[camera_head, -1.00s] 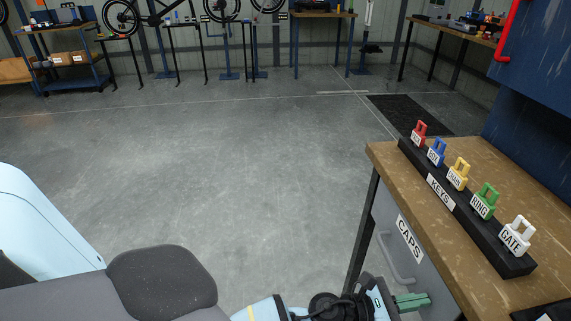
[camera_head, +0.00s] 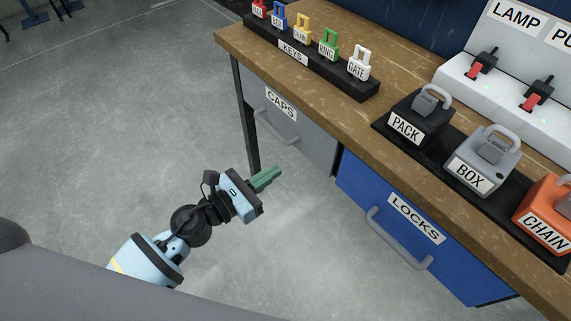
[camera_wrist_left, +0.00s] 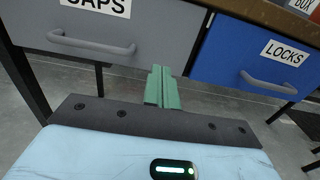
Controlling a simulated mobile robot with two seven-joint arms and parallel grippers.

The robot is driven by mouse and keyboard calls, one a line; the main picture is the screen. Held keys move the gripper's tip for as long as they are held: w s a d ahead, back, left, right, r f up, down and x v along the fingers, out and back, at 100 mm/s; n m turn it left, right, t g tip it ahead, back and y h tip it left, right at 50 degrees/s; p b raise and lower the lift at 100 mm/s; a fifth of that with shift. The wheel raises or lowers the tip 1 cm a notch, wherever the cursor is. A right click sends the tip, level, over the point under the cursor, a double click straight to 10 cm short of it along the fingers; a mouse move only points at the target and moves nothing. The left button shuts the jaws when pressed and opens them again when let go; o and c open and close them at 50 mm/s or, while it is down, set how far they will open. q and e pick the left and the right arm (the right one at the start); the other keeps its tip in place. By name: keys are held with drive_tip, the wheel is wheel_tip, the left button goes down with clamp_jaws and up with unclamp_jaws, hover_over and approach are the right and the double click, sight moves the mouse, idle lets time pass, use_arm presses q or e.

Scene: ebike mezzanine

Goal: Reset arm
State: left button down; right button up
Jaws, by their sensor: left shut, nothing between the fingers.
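My left gripper (camera_head: 266,179) has green fingers, which are shut with nothing between them. It is in front of the workbench, below the top's edge, near the gap between the grey CAPS drawer (camera_head: 314,137) and the blue LOCKS drawer (camera_head: 360,188). My right gripper is not in view.
The wooden bench top (camera_head: 350,105) carries a black KEYS rack (camera_head: 262,36) with several coloured keys. PACK (camera_head: 418,117), BOX (camera_head: 483,158) and CHAIN (camera_head: 548,217) padlocks stand on a black tray. A white switch panel (camera_head: 510,105) is behind them. Open floor (camera_head: 120,120) lies left.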

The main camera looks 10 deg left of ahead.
use_arm(q)
drive_tip(key=v, duration=0.4)
drive_tip(key=shift+r+b, duration=0.1)
drive_tip(key=shift+b, duration=0.2)
